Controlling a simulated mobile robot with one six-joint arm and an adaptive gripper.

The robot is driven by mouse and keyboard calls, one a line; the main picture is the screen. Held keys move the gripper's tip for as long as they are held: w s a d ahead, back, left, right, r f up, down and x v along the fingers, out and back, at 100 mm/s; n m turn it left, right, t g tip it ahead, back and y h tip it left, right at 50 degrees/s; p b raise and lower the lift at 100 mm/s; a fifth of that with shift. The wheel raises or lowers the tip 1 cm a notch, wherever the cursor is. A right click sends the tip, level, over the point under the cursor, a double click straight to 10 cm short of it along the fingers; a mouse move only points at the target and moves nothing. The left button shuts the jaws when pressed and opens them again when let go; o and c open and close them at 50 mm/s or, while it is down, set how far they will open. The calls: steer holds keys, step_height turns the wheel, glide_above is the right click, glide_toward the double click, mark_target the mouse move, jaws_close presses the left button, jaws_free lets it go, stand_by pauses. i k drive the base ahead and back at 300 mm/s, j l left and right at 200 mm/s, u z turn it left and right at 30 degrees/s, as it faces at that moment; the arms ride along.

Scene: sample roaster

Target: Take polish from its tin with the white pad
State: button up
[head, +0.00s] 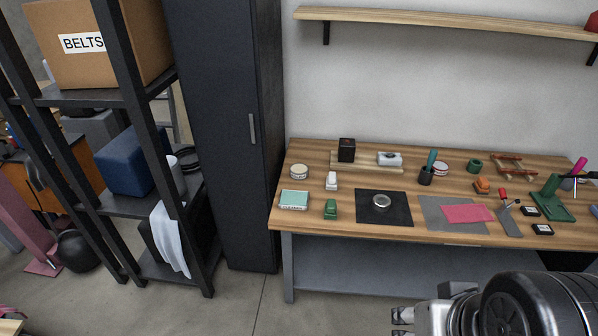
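My gripper (402,324) shows at the bottom edge, in front of the workbench and well apart from everything on it. It is partly cut off, so whether it is open or shut is unclear. A small white block, perhaps the white pad (331,181), stands at the bench's left part. A round cream tin with a dark band (299,172) stands to its left and a little behind. A round silvery tin or ring (381,201) lies on a black mat (398,216). I cannot tell which tin holds polish.
The wooden workbench (335,219) also bears a green block (330,209), a teal-edged box (294,199), a pink cloth (468,213), a dark cup (426,176) and a green stand (549,199). A dark cabinet (222,130) and shelving stand left. Floor before the bench is clear.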

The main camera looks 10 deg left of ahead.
mark_target(331, 184)
steer(key=i+j+z, duration=0.1)
steer(key=z, duration=0.25)
steer(key=j+z, duration=0.15)
steer(key=z, duration=0.2)
steer(key=i+j+z, duration=0.1)
steer(key=z, duration=0.25)
steer(key=i+j+z, duration=0.1)
steer(key=j, duration=0.4)
steer(key=i+j+z, duration=0.1)
steer(key=i+j, duration=0.15)
steer(key=j, duration=0.25)
steer(key=i+j+z, duration=0.15)
steer(key=j, duration=0.4)
steer(key=i+j+z, duration=0.1)
steer(key=j, duration=0.4)
steer(key=j+z, duration=0.1)
steer(key=j, duration=0.45)
steer(key=i, duration=0.2)
